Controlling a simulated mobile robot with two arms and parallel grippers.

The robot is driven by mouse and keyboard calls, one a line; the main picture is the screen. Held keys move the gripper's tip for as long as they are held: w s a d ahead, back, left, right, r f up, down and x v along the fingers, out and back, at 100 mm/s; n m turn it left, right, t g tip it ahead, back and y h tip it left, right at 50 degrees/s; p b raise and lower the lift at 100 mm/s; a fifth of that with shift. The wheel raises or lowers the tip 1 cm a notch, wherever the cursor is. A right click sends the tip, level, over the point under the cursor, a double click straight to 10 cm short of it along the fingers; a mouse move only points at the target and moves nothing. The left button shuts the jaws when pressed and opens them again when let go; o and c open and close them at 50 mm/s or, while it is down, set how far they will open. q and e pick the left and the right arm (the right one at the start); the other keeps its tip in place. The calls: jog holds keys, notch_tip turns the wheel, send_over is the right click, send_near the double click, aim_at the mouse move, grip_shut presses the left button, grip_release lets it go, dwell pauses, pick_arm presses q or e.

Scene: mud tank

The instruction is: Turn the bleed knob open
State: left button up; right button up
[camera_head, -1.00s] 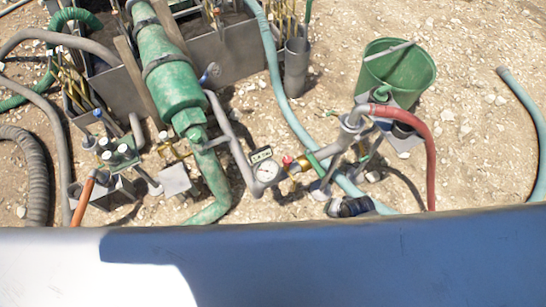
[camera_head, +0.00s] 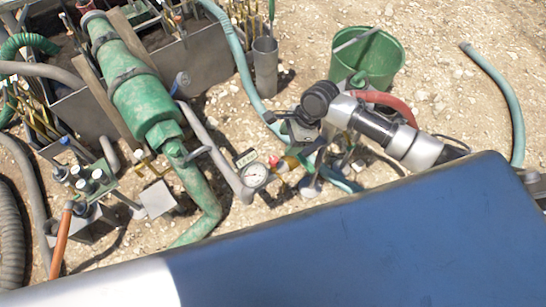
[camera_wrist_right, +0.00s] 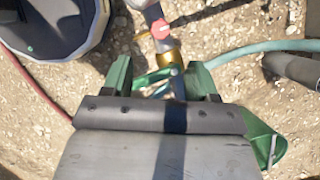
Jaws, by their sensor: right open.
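The bleed knob appears to be the small red knob (camera_head: 274,160) on the brass fitting (camera_head: 290,164) beside the round pressure gauge (camera_head: 254,175). In the right wrist view the red knob (camera_wrist_right: 160,29) stands at the top, just beyond the fingertips, with the brass fitting (camera_wrist_right: 167,53) next to it. My right gripper (camera_head: 294,137) is over the pipework, right of the knob. In the right wrist view its green fingers (camera_wrist_right: 162,76) are apart and clear of the knob. Part of the fitting is hidden behind the gripper. My left gripper is not in view.
A green bucket (camera_head: 365,58) stands behind my right arm. A red hose (camera_head: 396,103) curves behind that arm. A large green cylinder (camera_head: 147,103) with pipes lies at left. A teal hose (camera_head: 506,96) lies on open gravel at right.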

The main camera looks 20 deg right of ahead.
aim_at(274, 159)
jog(key=b+x, duration=0.2)
jog(key=x, duration=0.8)
